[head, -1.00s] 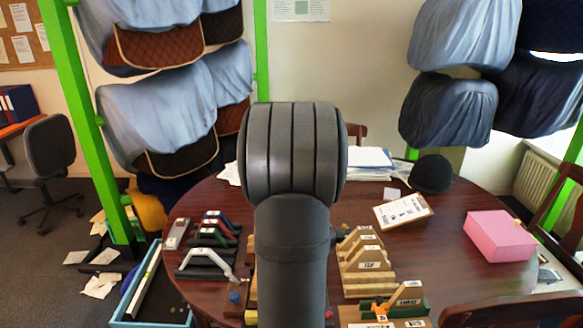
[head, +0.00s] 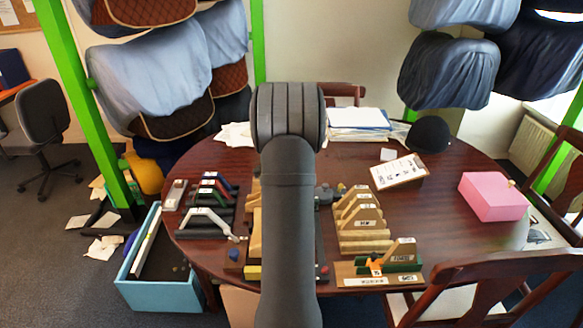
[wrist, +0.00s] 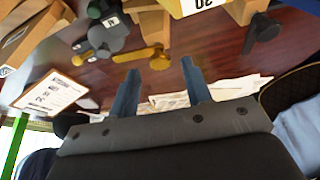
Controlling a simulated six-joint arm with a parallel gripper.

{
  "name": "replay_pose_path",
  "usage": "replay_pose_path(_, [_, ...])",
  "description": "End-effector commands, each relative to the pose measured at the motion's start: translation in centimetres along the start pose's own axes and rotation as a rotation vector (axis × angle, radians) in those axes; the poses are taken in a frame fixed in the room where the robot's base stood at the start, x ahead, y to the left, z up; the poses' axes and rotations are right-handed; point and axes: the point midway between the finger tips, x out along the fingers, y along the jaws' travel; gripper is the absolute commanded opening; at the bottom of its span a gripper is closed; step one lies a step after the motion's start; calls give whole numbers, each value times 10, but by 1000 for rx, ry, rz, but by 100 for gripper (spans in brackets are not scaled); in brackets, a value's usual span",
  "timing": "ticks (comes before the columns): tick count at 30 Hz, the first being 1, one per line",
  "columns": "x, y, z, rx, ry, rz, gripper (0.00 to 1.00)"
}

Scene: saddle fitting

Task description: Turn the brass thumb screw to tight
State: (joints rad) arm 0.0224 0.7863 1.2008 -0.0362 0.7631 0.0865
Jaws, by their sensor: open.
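A brass-coloured screw with a rounded end (wrist: 156,58) shows in the wrist view, sticking out beside a dark grey fitting (wrist: 104,38). My gripper (wrist: 160,67) is open, with its two blue-grey fingers pointing toward the brass screw. The screw's rounded end appears between the fingertips in the picture; I cannot tell whether they touch it or how far apart they are in depth. In the head view my own arm covers the middle of the table, and the gripper and the screw are hidden behind it.
Wooden saddle-shaped blocks (head: 360,218) stand right of my arm, and dark stands (head: 207,220) stand left. An orange piece (head: 376,264) is at the front. A clipboard (head: 398,171) and pink box (head: 493,197) lie on the right of the round table (head: 440,225), with bare wood between.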

Motion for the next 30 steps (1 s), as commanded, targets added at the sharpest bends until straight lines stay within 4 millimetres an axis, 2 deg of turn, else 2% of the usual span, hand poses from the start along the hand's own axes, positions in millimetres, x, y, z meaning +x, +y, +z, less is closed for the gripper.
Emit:
replay_pose_path(6, [16, 0, 0, 0, 0, 0, 45])
replay_pose_path(14, [16, 0, 0, 0, 0, 0, 45])
replay_pose_path(17, [16, 0, 0, 0, 0, 0, 29])
replay_pose_path(21, [16, 0, 0, 0, 0, 0, 1])
replay_pose_path(30, [16, 0, 0, 24, 0, 10, 0])
